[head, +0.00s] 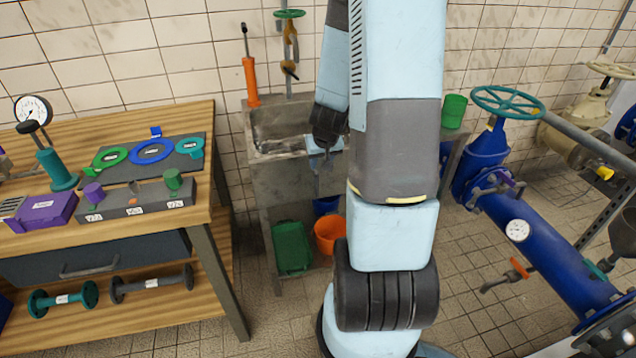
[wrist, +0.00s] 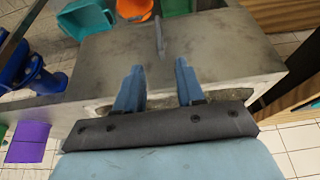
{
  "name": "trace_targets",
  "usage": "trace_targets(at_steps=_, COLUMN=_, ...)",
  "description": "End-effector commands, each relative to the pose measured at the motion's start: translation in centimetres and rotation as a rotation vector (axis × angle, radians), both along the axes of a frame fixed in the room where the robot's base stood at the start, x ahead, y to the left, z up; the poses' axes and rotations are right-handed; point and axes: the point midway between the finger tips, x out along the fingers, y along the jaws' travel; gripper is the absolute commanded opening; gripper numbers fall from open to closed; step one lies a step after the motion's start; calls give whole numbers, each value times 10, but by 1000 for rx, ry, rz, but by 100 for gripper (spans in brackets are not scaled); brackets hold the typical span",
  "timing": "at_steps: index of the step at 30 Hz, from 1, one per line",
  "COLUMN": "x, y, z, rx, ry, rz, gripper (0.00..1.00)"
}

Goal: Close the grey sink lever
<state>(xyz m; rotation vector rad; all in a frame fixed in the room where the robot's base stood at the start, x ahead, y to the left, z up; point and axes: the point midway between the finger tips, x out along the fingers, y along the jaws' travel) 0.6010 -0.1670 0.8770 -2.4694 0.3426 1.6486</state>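The grey sink lever (wrist: 158,36) stands out from the grey sink front (wrist: 215,45) in the wrist view, beyond my fingertips and in line with the gap between them. My gripper (wrist: 157,68) is open and empty, its two blue fingers apart and not touching the lever. In the head view my gripper (head: 322,158) is at the right end of the grey sink (head: 283,180), partly hidden by my arm. A thin grey piece, probably the lever, shows just below it, too small to read its angle.
A green crate (head: 291,248) and an orange bucket (head: 329,234) are under the sink. A wooden workbench (head: 228,285) stands on the left. A blue pipe (head: 535,250) with a teal handwheel (head: 508,101) is on the right.

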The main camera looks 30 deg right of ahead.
Motion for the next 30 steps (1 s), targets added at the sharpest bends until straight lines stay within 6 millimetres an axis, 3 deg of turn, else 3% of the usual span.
trace_targets(at_steps=8, x=6, y=-3, z=-19, rx=2, ry=5, rz=-3, gripper=38)
trace_targets(at_steps=30, x=36, y=-12, z=-96, rx=2, ry=2, rz=-4, gripper=38)
